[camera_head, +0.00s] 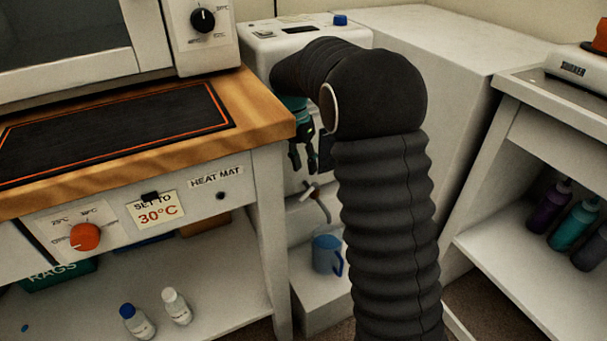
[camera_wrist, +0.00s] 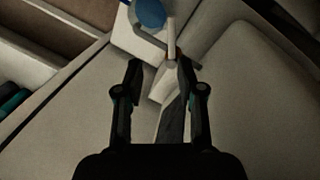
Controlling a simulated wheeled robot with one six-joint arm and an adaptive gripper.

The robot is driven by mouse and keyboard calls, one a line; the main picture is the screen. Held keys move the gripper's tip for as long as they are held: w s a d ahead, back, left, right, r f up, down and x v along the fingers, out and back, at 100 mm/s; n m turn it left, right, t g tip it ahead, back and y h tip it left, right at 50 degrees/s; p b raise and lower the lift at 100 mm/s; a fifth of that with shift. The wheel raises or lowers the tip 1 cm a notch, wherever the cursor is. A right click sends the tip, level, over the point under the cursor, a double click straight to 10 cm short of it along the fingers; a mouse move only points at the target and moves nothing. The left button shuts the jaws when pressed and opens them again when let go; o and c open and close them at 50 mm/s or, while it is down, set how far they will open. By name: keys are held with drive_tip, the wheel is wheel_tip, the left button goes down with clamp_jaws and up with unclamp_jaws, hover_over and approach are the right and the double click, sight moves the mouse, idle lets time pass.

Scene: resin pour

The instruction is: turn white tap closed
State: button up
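The white tap (camera_head: 307,193) is on the front of the white machine, with a grey curved spout (camera_head: 324,208) hanging from it. In the wrist view the tap's pale lever (camera_wrist: 171,45) lies just beyond my fingertips, nearer the right finger. My gripper (camera_head: 304,166) points downward just above the tap in the head view. In the wrist view my gripper (camera_wrist: 160,72) is open, its two fingers apart with nothing clearly held. Whether a finger touches the tap I cannot tell. A blue jug (camera_head: 327,256) stands below the spout and shows partly in the wrist view (camera_wrist: 150,12).
A wooden-topped bench (camera_head: 262,105) with a heat mat (camera_head: 110,127) stands close on the left. A shaker bench (camera_head: 530,125) with bottles on its shelf is on the right. The white machine (camera_head: 262,50) rises behind my arm. My arm hides part of the machine's front.

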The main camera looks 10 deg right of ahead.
drive_tip(key=shift+r, duration=0.35)
